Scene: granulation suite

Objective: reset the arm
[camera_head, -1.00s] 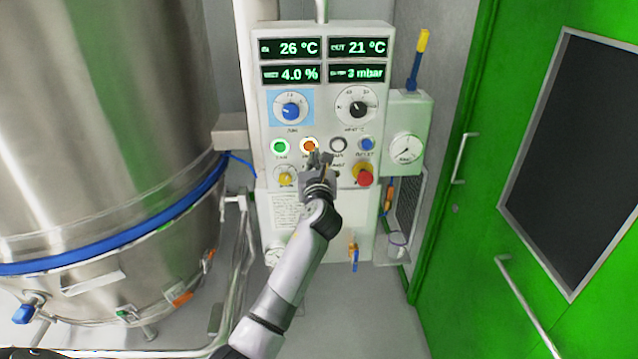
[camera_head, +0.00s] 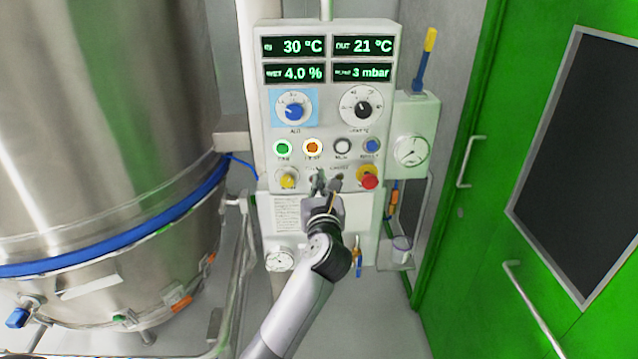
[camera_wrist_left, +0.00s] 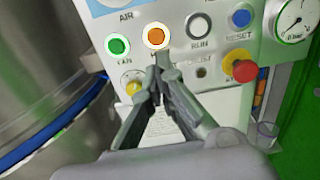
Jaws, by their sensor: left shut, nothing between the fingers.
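My left gripper (camera_head: 324,182) is shut and empty in front of the lower part of the control panel (camera_head: 325,130). Its fingertips are below the lit orange button (camera_head: 312,147) and apart from it in the head view. In the left wrist view the shut fingers (camera_wrist_left: 160,66) point at the panel, with the tips just under the orange button (camera_wrist_left: 156,37). The fingers hide part of the panel's lower row. My right gripper is not in view.
A green button (camera_head: 282,147) and a red emergency knob (camera_head: 369,178) flank the gripper. A large steel vessel (camera_head: 100,120) stands at left. A green door (camera_head: 480,230) is at right. A pressure gauge (camera_head: 411,150) hangs beside the panel.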

